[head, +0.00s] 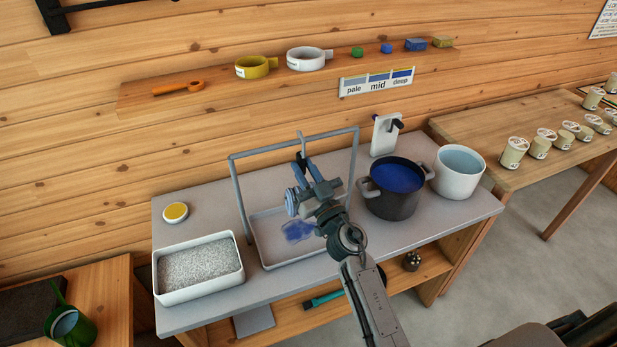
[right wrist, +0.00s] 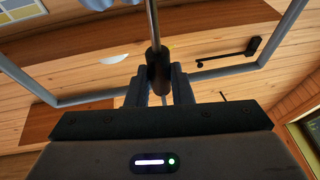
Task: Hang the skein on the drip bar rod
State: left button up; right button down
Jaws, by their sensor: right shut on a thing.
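The drip bar is a grey frame whose top rod (head: 255,150) spans a shallow grey tray (head: 262,240) on the bench. My right gripper (head: 302,165) is raised at the rod, near its middle. It is shut on the black grip of a thin metal hook tool (head: 301,140); the tool also shows between the fingers in the right wrist view (right wrist: 157,68). A ragged blue patch (head: 298,230) shows low in the tray area, partly behind my arm. I cannot tell whether it is the skein or dye. My left gripper is out of view.
A dark pot of blue liquid (head: 392,205) and a white pot (head: 458,173) stand right of the frame. A white tray of grey granules (head: 199,282) is at left, near a yellow-topped round tin (head: 175,212). A wall shelf (head: 215,92) runs above.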

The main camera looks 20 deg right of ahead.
jog(key=shift+w+b, duration=0.3)
jog(key=shift+w, duration=0.8)
jog(key=shift+f+b, duration=0.75)
jog(key=shift+f, duration=0.2)
jog(key=c, duration=1.2)
grip_release()
